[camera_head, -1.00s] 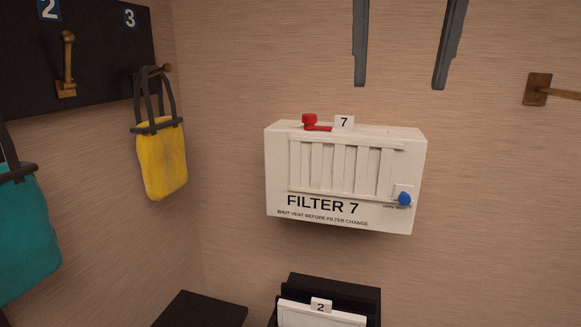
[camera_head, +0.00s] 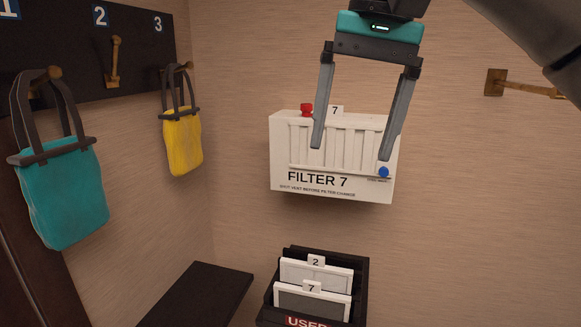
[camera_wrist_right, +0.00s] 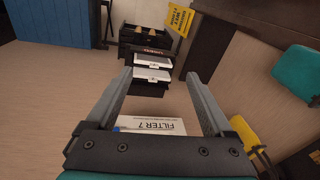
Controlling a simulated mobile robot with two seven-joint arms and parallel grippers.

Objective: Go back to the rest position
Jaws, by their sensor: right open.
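My right gripper (camera_head: 352,153) hangs from the top of the head view, its arm coming in from the upper right. Its two fingers point down, spread wide with nothing between them. In this view they overlap the front of the white FILTER 7 box (camera_head: 340,183) on the wall; I cannot tell how far apart gripper and box are. In the right wrist view the open fingers (camera_wrist_right: 159,75) also show empty, with the filter box (camera_wrist_right: 152,126) between their lower parts. My left gripper is in neither view.
A black crate (camera_head: 361,290) marked USED, holding white panels tagged 2 and 7, stands below the box. A dark flat surface (camera_head: 200,290) lies beside it. Teal (camera_head: 62,195) and yellow (camera_head: 183,142) bags hang from left hooks. A brass wall fixture (camera_head: 497,83) is at right.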

